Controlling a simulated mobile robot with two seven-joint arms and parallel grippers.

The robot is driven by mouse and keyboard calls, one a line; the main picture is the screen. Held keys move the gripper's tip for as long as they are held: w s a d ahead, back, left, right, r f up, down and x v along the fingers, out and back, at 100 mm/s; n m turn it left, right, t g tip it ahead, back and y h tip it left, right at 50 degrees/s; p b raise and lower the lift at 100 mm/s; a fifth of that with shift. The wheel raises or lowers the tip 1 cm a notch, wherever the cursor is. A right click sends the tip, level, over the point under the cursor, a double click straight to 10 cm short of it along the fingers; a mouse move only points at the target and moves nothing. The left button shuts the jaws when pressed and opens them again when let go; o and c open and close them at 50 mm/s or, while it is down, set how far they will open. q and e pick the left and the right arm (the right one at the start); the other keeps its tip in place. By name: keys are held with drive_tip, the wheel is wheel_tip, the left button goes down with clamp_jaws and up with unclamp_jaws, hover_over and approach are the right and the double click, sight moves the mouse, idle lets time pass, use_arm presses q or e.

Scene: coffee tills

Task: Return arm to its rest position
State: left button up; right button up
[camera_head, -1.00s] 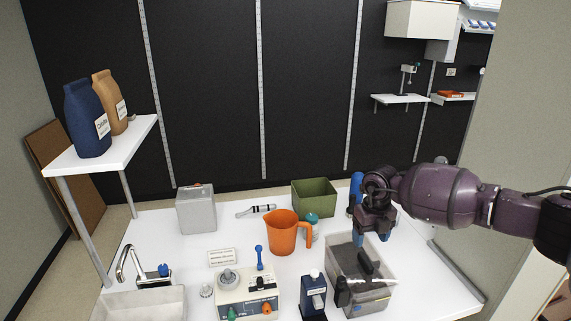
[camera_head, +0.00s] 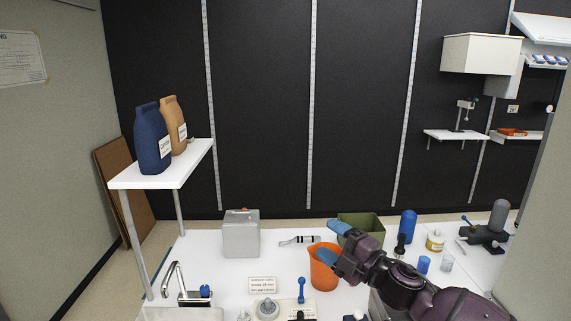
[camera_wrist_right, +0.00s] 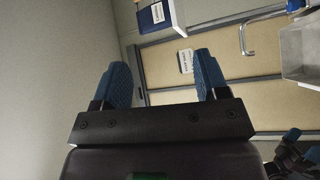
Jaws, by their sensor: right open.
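My right arm comes in from the bottom right of the head view. Its gripper (camera_head: 334,243) is open, with blue fingertips, and appears in front of the orange jug (camera_head: 322,277) and the green bin (camera_head: 361,229). Nothing is between the fingers. In the right wrist view the open gripper (camera_wrist_right: 162,80) also shows two spread blue fingers with no object between them.
A grey metal box (camera_head: 241,239), a faucet (camera_head: 176,281) and a small sign (camera_head: 262,284) stand on the white counter. A blue bottle (camera_head: 407,226) and small containers are at the right. A shelf (camera_head: 163,172) holds two bags at the left.

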drive_tip(key=s+d+f+m+t+h+b, duration=0.1)
drive_tip(key=s+d+f+m+h, duration=0.4)
drive_tip(key=f+m, duration=0.35)
drive_tip(key=s+d+f+m+t+h, duration=0.1)
drive_tip(key=s+d+f+m+h, duration=0.45)
drive_tip(key=f+m, duration=0.3)
drive_tip(key=s+d+f+m+g+h, duration=0.2)
drive_tip(key=s+d+f+m, duration=0.1)
drive_tip(key=s+f, duration=0.5)
drive_tip(key=s+d+f+m+g+h, duration=0.2)
drive_tip(key=s+f, duration=0.6)
drive_tip(key=s, duration=0.5)
drive_tip(key=shift+d+m+b, duration=0.45)
drive_tip(key=shift+d+m, duration=0.45)
drive_tip(key=shift+d, duration=0.2)
drive_tip(key=shift+w, duration=0.1)
